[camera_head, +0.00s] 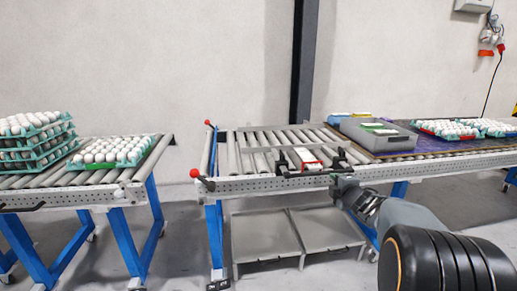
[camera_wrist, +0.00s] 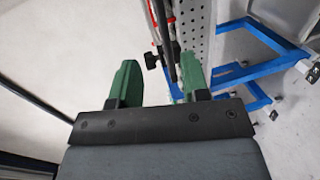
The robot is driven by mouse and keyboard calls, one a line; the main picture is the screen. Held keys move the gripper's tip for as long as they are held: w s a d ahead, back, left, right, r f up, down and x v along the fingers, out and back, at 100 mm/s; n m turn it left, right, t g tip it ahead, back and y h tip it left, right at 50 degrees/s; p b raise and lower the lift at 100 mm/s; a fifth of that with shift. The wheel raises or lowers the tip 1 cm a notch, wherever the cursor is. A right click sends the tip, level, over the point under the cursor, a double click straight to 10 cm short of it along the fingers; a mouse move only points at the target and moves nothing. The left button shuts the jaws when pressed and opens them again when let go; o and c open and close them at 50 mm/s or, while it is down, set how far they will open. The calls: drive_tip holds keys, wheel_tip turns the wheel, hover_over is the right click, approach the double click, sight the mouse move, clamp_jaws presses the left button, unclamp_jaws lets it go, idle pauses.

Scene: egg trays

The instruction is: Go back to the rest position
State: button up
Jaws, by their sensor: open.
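My gripper (camera_head: 310,165) is in front of the near rail of the middle roller conveyor (camera_head: 240,186), with its dark jaws spread apart. In the wrist view my gripper (camera_wrist: 159,76) shows two green fingers set well apart, with nothing held between them. My arm reaches in from the lower right.
Egg trays stand on the left conveyor, a stack (camera_head: 38,148) beside a single green tray (camera_head: 150,160). A grey box (camera_head: 375,133) and a red egg tray (camera_head: 425,131) sit on the right. Blue legs (camera_wrist: 262,62) show near the gripper.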

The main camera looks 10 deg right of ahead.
drive_tip(key=s+a+r+m+g+h+p, duration=0.3)
drive_tip(key=s+a+r+m+g+p, duration=0.15)
drive_tip(key=s+r+m+p, duration=0.6)
drive_tip(key=s+a+r+m+g+y+p, duration=0.1)
drive_tip(key=s+a+r+m+g+p, duration=0.2)
drive_tip(key=s+a+p, duration=0.3)
drive_tip(key=s+a+r+m+g+y+p, duration=0.2)
drive_tip(key=s+a+p, duration=0.5)
drive_tip(key=s, duration=0.4)
drive_tip(key=shift+s+r+m+g+p, duration=0.35)
drive_tip(key=shift+r+m+g+p, duration=0.3)
drive_tip(key=shift+m+g, duration=0.5)
drive_tip(key=shift+d, duration=0.1)
